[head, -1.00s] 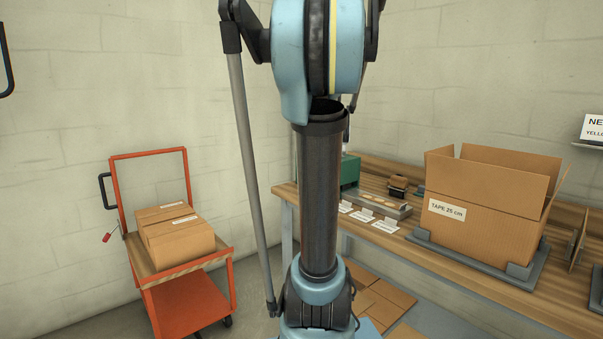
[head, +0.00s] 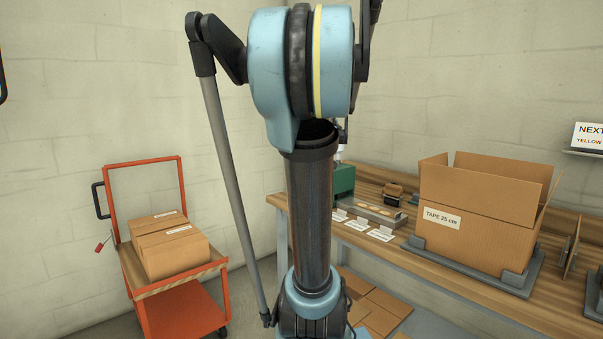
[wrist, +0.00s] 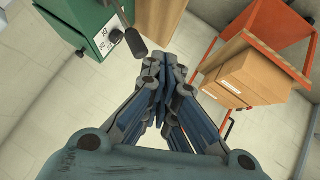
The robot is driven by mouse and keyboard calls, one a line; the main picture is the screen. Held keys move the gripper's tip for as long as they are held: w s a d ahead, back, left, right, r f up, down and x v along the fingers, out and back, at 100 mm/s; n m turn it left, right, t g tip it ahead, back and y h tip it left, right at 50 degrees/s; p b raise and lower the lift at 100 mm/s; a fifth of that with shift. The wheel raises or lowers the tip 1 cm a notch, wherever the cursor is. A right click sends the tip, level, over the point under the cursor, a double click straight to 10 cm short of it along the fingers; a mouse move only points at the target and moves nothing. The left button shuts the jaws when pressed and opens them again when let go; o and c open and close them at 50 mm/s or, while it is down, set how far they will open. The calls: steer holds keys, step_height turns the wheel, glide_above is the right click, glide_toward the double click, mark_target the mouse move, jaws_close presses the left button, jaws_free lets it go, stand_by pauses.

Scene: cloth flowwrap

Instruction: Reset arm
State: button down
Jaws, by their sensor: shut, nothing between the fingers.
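My gripper (wrist: 166,75) shows in the wrist view with its fingers drawn together and nothing between them. It hangs in free air, apart from the things around it. In the head view my arm stands upright in the middle and my gripper cannot be made out there.
An orange cart (head: 180,305) with cardboard boxes (head: 170,245) stands at the left. A wooden workbench (head: 385,262) at the right bears an open carton (head: 470,225) marked "TAPE 25 cm" and a green machine (head: 343,182). Flat cardboard (head: 378,312) lies under the bench.

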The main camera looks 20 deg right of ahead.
steer(key=s+a+f+m+g, duration=0.1)
steer(key=s+a+f+g, duration=0.1)
steer(key=s+a+f, duration=0.45)
steer(key=s+a+f+m+g, duration=0.2)
steer(key=s+a+f, duration=0.2)
steer(key=s, duration=0.5)
steer(key=s+a+f+m+g, duration=0.1)
steer(key=s+f, duration=0.5)
steer(key=s, duration=0.2)
steer(key=s+a+f+m+g, duration=0.1)
steer(key=s+f+m+g, duration=0.1)
steer(key=s+f, duration=0.4)
steer(key=s, duration=0.3)
steer(key=shift+m+g+h, duration=0.3)
steer(key=shift+w+f, duration=0.2)
steer(key=shift+w, duration=0.3)
